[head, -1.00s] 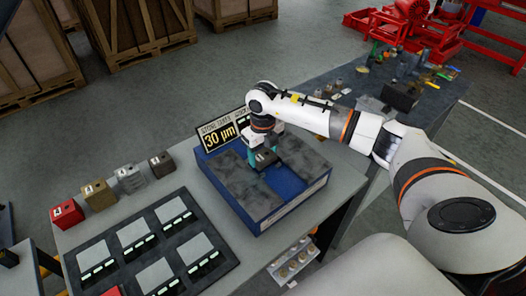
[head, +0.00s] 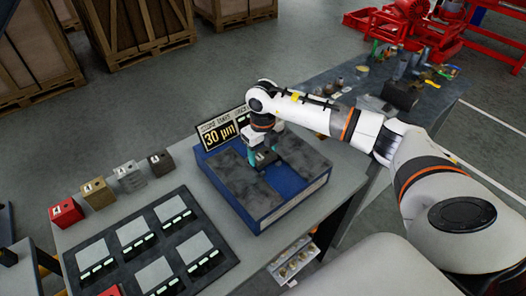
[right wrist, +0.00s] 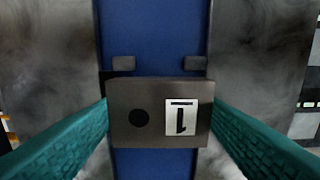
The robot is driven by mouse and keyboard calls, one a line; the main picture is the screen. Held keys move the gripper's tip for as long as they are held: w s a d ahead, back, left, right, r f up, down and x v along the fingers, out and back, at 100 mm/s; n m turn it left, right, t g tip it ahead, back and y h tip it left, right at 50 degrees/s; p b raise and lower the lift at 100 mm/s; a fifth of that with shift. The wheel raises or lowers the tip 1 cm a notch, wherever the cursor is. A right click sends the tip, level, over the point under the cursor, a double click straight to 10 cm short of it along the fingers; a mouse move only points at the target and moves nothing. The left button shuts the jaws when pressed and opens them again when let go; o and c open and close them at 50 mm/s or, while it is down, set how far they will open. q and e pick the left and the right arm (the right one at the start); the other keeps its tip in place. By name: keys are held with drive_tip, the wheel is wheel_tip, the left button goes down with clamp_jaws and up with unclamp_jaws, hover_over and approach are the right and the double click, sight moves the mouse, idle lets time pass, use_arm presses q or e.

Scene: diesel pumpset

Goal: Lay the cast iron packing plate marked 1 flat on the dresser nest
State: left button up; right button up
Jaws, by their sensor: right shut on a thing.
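The packing plate marked 1 (right wrist: 148,118) is a dark grey block with a black round hole and a white label, upside down in the right wrist view. My right gripper (head: 261,158) is shut on it, with teal fingers (right wrist: 62,138) on both sides. The dresser (head: 262,212) is a blue box with two mottled dark slabs and a blue channel (right wrist: 155,35) between them. The plate is over this channel; whether it touches the bottom I cannot tell. Two small grey tabs (right wrist: 122,63) show just beyond it. My left gripper is out of view.
A display reading 30 µm (head: 221,134) stands behind the dresser. A red block (head: 66,212) and several other numbered blocks stand at left, behind a dark tray (head: 150,229) with several light pads. A cluttered dark bench (head: 345,85) lies at back right.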

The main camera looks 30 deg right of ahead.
drive_tip(key=shift+f, duration=0.1)
idle(0.3)
drive_tip(key=shift+f+b, duration=0.25)
drive_tip(key=shift+b, duration=0.1)
drive_tip(key=o, duration=1.3)
drive_tip(key=shift+o, duration=0.3)
